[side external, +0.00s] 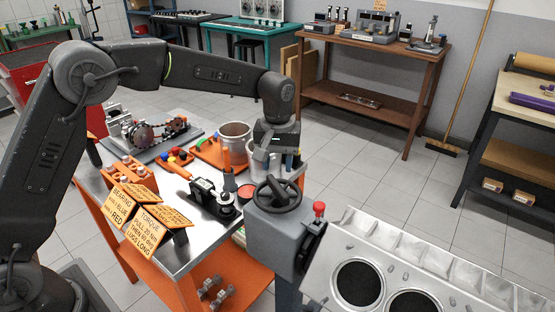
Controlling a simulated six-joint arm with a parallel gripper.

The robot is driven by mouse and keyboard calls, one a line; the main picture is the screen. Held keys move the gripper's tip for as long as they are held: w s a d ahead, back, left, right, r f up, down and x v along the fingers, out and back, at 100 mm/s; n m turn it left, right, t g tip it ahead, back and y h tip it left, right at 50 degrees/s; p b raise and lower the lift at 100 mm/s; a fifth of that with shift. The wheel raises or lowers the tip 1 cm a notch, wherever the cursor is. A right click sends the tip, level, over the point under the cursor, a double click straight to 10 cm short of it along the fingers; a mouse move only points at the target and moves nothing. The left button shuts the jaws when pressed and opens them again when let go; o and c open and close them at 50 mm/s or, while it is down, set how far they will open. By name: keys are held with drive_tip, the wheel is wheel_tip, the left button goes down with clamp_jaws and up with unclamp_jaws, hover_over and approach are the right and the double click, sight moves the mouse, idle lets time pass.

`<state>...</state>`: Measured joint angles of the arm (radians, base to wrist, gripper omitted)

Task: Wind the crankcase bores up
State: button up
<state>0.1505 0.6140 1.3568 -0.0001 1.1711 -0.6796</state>
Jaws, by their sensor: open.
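The grey crankcase (388,263) is at the bottom right, partly cut off by the picture edge. Two dark round bores (360,284) show in its pale face, which is turned toward the camera. It sits beside a grey stand head (283,236) with a dark handwheel (278,194) on top. A red-knobbed lever (319,209) stands between the stand head and the crankcase. My gripper (273,171) points down just behind and above the handwheel, and is open. Its fingertips are small and partly lost against the things behind, so I cannot tell if it touches anything.
A steel-topped orange cart (176,236) stands left of the stand. It carries a dark gauge-like tool (213,199), orange sign cards (135,215), a metal pot (235,138) and a crankshaft assembly (150,134). A wooden bench (380,45) is behind. The floor right of the cart is clear.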

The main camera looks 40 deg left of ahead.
sight(277, 185)
drive_tip(key=m, duration=1.3)
drive_tip(key=shift+r, duration=0.1)
drive_tip(key=m, duration=0.2)
drive_tip(key=shift+m, duration=0.4)
drive_tip(key=m, duration=0.7)
drive_tip(key=shift+r+m, duration=0.1)
drive_tip(key=shift+m, duration=0.2)
drive_tip(key=m, duration=0.5)
drive_tip(key=shift+m, duration=0.3)
drive_tip(key=shift+f, duration=3.3)
clamp_jaws()
drive_tip(key=n, duration=0.5)
